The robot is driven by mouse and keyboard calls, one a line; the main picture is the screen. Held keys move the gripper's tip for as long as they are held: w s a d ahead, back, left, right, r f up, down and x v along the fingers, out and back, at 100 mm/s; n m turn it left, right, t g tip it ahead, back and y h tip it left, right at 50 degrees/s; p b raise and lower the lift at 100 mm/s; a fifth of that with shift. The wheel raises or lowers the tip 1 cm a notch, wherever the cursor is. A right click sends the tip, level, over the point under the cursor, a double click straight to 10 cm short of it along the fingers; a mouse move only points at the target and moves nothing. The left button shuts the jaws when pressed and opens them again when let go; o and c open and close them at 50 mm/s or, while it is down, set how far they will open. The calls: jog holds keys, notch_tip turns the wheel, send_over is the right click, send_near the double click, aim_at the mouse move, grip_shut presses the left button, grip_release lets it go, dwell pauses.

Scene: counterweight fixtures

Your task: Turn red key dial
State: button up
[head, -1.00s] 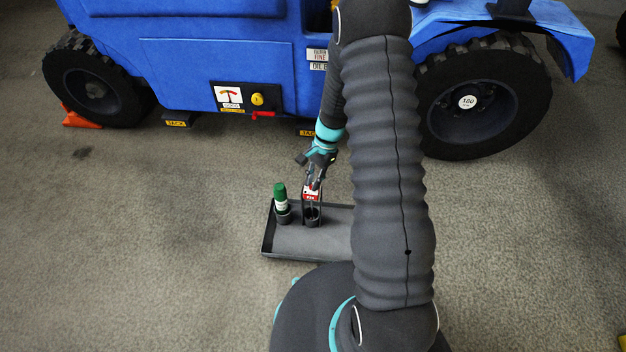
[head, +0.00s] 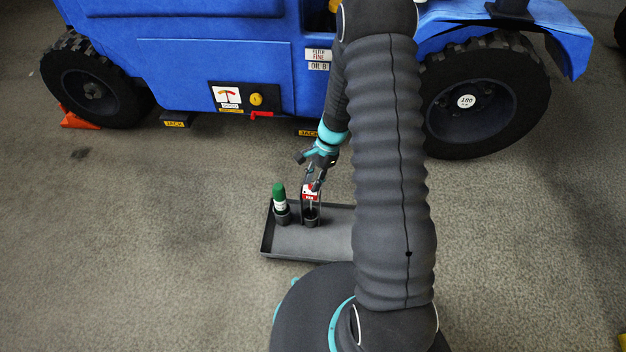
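A small panel on the side of the blue vehicle (head: 215,65) carries a gauge with a red needle (head: 227,97), a round yellow knob (head: 256,99) and a small red piece (head: 261,114) at its lower edge. I cannot tell whether that red piece is the key dial. My gripper (head: 314,186) points down at a red and white labelled item (head: 311,196) standing in a dark holder in the tray (head: 310,240). The fingertips are at the item's top. Their grip and any contact are too small to make out. My gripper is well apart from the panel.
A green-topped bottle (head: 280,198) stands left of the red item in the tray. Large black wheels (head: 92,90) and (head: 480,100) flank the vehicle's side. An orange wedge (head: 78,118) sits by the left wheel. The floor left of the tray is clear.

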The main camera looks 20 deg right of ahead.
jog(key=shift+o, duration=0.3)
jog(key=v, duration=1.2)
dwell(0.3)
jog(key=s+a+r+n+t+h+p, duration=0.1)
jog(key=s+a+r+n+t+h, duration=0.1)
jog(key=s+r+n, duration=0.4)
jog(key=s+a+r+n+t+h+p, duration=0.1)
jog(key=s+r+n+t, duration=0.4)
jog(key=s+r, duration=1.2)
notch_tip(320, 180, up, 6)
jog(key=shift+s+a+f+n+h, duration=0.3)
jog(key=shift+a+n+h, duration=0.3)
jog(key=shift+a+n, duration=0.5)
